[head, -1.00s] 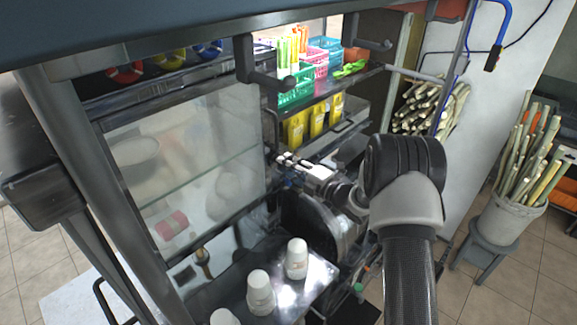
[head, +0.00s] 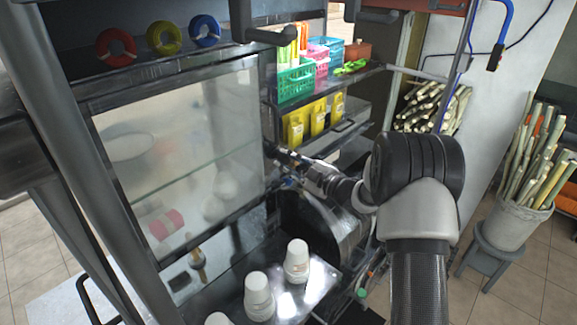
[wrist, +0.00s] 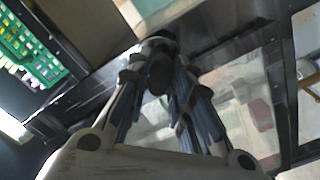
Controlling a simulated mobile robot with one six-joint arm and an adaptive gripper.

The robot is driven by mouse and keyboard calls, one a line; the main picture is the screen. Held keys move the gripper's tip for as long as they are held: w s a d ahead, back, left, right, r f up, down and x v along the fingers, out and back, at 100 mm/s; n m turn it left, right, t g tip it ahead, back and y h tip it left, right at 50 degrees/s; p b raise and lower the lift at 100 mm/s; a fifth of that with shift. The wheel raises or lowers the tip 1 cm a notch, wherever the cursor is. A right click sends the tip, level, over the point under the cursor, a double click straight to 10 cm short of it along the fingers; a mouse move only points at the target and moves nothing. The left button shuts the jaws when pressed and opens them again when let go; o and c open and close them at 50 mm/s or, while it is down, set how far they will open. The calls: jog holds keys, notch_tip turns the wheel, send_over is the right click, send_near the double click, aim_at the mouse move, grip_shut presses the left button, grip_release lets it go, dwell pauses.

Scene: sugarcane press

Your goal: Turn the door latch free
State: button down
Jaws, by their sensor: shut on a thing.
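The glass door (head: 180,140) in its dark metal frame stands closed, or nearly so, at the left of the head view. My gripper (head: 270,152) reaches to the right edge of this door. In the wrist view my gripper (wrist: 158,62) is shut on a dark, rounded latch (wrist: 162,74), which sits between the fingertips at the door frame. The fingers hide part of the latch. In the head view the latch is too small and covered to make out. The door glass also shows in the wrist view (wrist: 235,105).
White cup stacks (head: 297,262) stand on the metal tray below the door. A green basket (head: 296,82) and yellow packets (head: 318,118) fill shelves right of the door. A bucket of cane (head: 512,220) stands on a stool at the right.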

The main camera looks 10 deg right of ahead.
jog(key=m, duration=0.4)
jog(key=shift+m, duration=0.3)
jog(key=m, duration=0.4)
jog(key=shift+p, duration=0.3)
jog(key=shift+m, duration=0.3)
jog(key=c, duration=1.4)
grip_release()
jog(key=v, duration=1.2)
